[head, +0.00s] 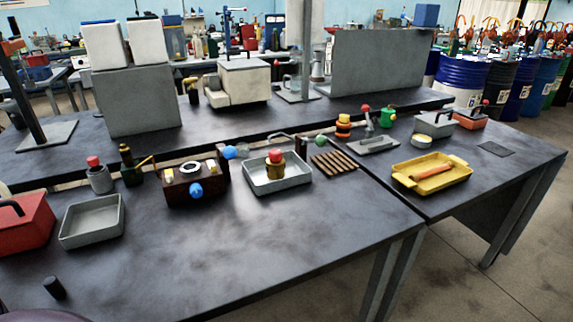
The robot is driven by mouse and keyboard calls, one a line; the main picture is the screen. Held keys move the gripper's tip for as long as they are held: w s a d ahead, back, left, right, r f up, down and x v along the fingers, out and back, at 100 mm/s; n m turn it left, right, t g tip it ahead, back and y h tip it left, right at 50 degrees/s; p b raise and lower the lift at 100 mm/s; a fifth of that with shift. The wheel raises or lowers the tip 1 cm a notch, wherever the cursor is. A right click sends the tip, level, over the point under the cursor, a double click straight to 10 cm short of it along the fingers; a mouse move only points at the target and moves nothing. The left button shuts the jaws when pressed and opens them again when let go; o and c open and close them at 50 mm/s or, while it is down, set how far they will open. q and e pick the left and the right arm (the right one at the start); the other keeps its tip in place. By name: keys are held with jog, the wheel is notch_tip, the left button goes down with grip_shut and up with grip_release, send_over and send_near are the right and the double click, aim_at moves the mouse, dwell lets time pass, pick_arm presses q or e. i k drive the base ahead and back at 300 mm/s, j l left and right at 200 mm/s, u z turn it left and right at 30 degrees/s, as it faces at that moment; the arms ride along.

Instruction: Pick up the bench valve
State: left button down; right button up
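I cannot tell for certain which item is the bench valve. A dark brown block (182,192) with blue ball knobs and a pale ring on top stands on the near bench, left of centre. To its right, a brass-coloured body with a red cap (275,167) stands upright in a grey metal tray (291,184). Neither of my grippers shows in the head view, and nothing is seen holding these items.
On the near bench are a red box (25,226), an empty grey tray (91,222), an oil can (131,170) and a slatted wooden rack (333,163). A yellow tray (434,181) sits on the right bench. The near bench's front middle is clear.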

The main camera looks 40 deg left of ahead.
aim_at(275, 171)
jog(key=i+l+u, duration=0.1)
jog(key=i+l, duration=0.3)
jog(key=u, duration=1.3)
jog(key=i+l, duration=0.05)
